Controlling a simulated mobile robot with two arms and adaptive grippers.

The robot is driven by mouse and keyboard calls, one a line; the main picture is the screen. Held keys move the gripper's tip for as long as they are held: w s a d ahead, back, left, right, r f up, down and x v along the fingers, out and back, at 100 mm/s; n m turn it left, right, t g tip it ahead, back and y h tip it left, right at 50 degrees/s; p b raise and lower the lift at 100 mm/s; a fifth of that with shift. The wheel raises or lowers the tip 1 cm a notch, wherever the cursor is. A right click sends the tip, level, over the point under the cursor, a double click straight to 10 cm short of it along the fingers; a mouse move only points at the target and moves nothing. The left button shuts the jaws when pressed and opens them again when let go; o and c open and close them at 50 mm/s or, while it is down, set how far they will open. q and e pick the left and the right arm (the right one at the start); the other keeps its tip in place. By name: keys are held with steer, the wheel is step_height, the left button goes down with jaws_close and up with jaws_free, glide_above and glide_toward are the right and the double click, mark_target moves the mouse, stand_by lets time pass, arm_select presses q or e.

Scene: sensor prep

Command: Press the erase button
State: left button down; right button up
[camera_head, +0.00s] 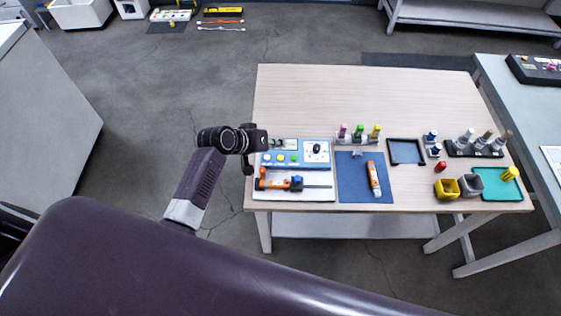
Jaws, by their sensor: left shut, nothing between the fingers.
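A blue-and-white control panel (316,160) lies at the left front of the wooden table. It has a row of small coloured buttons, with a yellow button (266,157), a green button (280,158) and another beside them, and a dark knob (317,148) on its right part. Labels are too small to read, so I cannot tell which button is erase. My left gripper (286,143) is shut and empty, reaching in from the left over the panel's back left edge. It hides part of that edge. I cannot tell whether it touches the panel. My right gripper is out of view.
An orange-and-black tool (280,183) lies in front of the panel. A blue mat (349,186) holds an orange-white tube (374,179). Coloured bottles, a dark tray (391,162), yellow and grey cups and a teal tray (488,190) stand rightward. The table's back (360,92) is clear.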

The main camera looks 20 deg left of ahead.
mark_target(279, 158)
arm_select(q)
step_height(279, 158, down, 4)
steer(key=shift+r+b, duration=0.1)
steer(key=shift+b, duration=1)
steer(key=shift+f, duration=0.3)
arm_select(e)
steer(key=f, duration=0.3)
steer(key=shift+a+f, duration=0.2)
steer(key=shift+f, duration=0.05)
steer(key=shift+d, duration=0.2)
arm_select(q)
steer(key=shift+f, duration=0.4)
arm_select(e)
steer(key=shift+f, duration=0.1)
